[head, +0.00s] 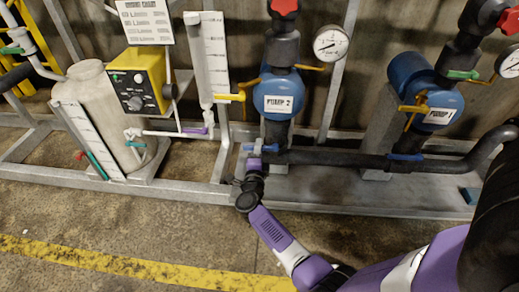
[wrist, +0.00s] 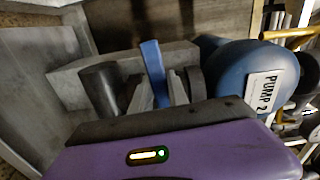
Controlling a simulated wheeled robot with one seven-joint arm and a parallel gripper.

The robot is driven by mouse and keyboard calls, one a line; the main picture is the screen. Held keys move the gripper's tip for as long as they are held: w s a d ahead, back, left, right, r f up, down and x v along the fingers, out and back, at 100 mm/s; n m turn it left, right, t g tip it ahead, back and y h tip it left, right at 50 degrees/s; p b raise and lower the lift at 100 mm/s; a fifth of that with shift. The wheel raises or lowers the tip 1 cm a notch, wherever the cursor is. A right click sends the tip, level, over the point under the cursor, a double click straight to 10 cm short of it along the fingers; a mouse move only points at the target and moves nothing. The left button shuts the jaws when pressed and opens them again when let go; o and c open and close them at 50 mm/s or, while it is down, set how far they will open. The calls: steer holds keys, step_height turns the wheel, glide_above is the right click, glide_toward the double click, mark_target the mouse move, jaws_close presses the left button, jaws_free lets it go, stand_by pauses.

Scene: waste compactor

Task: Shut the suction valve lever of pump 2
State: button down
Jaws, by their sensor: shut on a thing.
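Pump 2 (head: 278,100) is a blue pump with a white label, standing at the middle of the skid in the head view. It also shows at right in the wrist view (wrist: 240,72). The blue suction valve lever (head: 270,148) is low on the pipework below pump 2 and runs roughly left to right. In the wrist view the lever (wrist: 153,62) stands up between my fingers. My gripper (head: 254,158) is shut on it; in the wrist view the fingertips (wrist: 157,90) flank the lever. My gripper partly hides the valve body.
Pump 1 (head: 432,95) stands to the right with its own blue lever (head: 405,157) on the black pipe (head: 335,158). Pump 2's yellow lever (head: 231,97) is above my gripper. A tank (head: 98,95) and yellow controller (head: 138,80) stand at left. The front floor is clear.

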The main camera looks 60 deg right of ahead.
steer(key=shift+w+a+r+m, duration=0.1)
steer(key=shift+r+m, duration=0.2)
steer(key=shift+m, duration=0.2)
steer(key=c, duration=1.3)
jaws_free()
steer(key=shift+p+v, duration=1.45)
steer(key=shift+v, duration=2.45)
